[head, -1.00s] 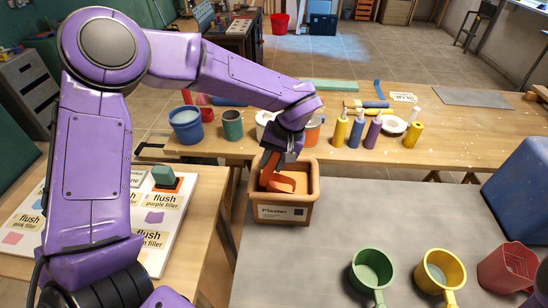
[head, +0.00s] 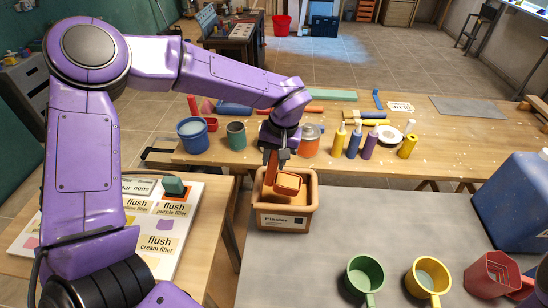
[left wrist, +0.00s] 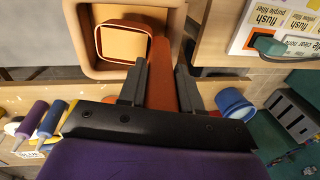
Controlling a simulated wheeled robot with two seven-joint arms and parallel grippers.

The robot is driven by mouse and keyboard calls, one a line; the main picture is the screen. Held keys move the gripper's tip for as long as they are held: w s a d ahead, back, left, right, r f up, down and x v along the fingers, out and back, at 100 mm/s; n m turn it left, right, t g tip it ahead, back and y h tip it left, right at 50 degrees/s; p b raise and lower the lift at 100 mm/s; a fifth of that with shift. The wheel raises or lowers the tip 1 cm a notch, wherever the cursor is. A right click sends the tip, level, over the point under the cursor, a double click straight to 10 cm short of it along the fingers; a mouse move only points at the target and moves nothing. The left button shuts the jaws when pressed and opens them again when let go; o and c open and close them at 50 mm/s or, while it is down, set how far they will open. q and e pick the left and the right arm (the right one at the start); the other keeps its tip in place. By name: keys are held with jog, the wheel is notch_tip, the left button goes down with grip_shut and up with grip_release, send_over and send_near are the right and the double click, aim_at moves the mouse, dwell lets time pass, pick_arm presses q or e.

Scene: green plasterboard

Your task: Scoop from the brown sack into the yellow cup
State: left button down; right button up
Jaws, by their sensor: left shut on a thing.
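The brown sack (head: 285,222), an open box-like container labelled "Plaster", stands at the far left edge of the grey table. My left gripper (head: 279,152) is above its back part, shut on the handle of an orange scoop (head: 288,184). The scoop's bowl is at the sack's mouth and looks roughly level. In the left wrist view the gripper (left wrist: 160,72) has the orange handle between its fingers, and the bowl (left wrist: 122,43) shows inside the sack's rim (left wrist: 80,40). I cannot tell whether the bowl holds plaster. The yellow cup (head: 428,277) stands upright at the front right.
A green cup (head: 365,275) stands left of the yellow cup, and a red jug (head: 492,276) right of it. A blue container (head: 515,200) is at the right edge. Bottles and pots stand on the wooden bench (head: 450,150) behind. The middle of the grey table is clear.

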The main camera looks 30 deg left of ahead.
pick_arm(q)
notch_tip(320, 180, up, 2)
jog(key=shift+p, duration=0.65)
jog(key=shift+t+h, duration=0.3)
jog(key=shift+h, duration=0.5)
jog(key=shift+r, duration=2.55)
jog(key=c, duration=1.7)
grip_release()
grip_shut()
